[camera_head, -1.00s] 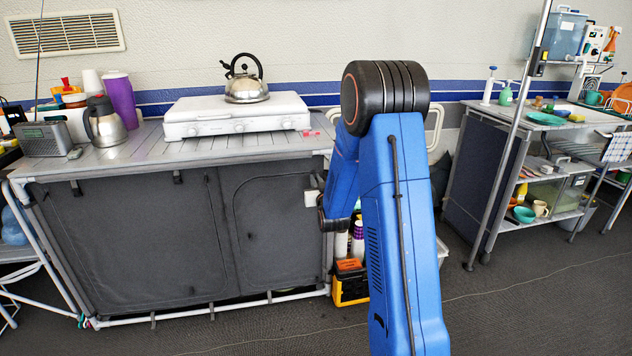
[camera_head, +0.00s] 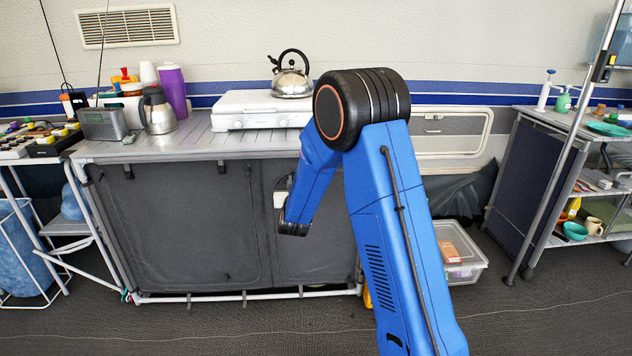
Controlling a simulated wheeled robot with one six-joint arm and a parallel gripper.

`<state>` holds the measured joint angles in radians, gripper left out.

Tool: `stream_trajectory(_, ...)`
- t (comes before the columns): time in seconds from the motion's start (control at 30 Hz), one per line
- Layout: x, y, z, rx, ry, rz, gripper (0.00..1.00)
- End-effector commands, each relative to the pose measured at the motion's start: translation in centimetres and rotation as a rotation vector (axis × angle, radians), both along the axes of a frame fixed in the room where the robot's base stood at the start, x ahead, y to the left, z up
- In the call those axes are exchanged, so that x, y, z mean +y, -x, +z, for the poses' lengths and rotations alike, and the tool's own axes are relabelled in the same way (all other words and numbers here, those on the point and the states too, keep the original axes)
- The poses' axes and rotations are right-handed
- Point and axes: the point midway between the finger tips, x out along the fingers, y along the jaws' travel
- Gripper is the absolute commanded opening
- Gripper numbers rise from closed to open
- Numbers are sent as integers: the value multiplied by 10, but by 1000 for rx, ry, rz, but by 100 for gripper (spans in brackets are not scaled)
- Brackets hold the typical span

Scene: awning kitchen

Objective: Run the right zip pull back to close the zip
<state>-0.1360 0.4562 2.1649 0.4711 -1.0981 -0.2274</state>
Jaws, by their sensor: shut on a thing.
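The dark grey fabric cabinet (camera_head: 180,225) stands under the counter, with a left and a right front panel. The right panel (camera_head: 320,255) is partly covered by my blue arm. My gripper (camera_head: 283,190) shows only as a small pale part beside my wrist, at the upper left of the right panel. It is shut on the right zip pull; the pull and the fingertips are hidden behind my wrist.
A white stove (camera_head: 250,109) with a steel kettle (camera_head: 291,80) stands on the counter (camera_head: 190,145). A clear bin (camera_head: 455,255) is on the floor right of my arm. A shelf unit (camera_head: 540,185) stands further right. The floor in front is clear.

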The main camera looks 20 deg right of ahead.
Motion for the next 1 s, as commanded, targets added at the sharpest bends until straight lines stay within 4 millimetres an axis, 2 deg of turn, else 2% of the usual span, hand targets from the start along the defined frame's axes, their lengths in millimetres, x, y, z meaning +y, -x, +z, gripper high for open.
stream_trajectory(0.03,16,-4,-1,1,0,5,0)
stream_trajectory(0.2,52,-14,-1,0,-1,4,0)
stream_trajectory(0.4,78,-22,0,0,0,2,0)
stream_trajectory(0.6,89,-26,0,0,1,1,0)
stream_trajectory(0.97,92,-26,0,-1,1,4,0)
stream_trajectory(1.0,92,-26,0,-1,1,5,18)
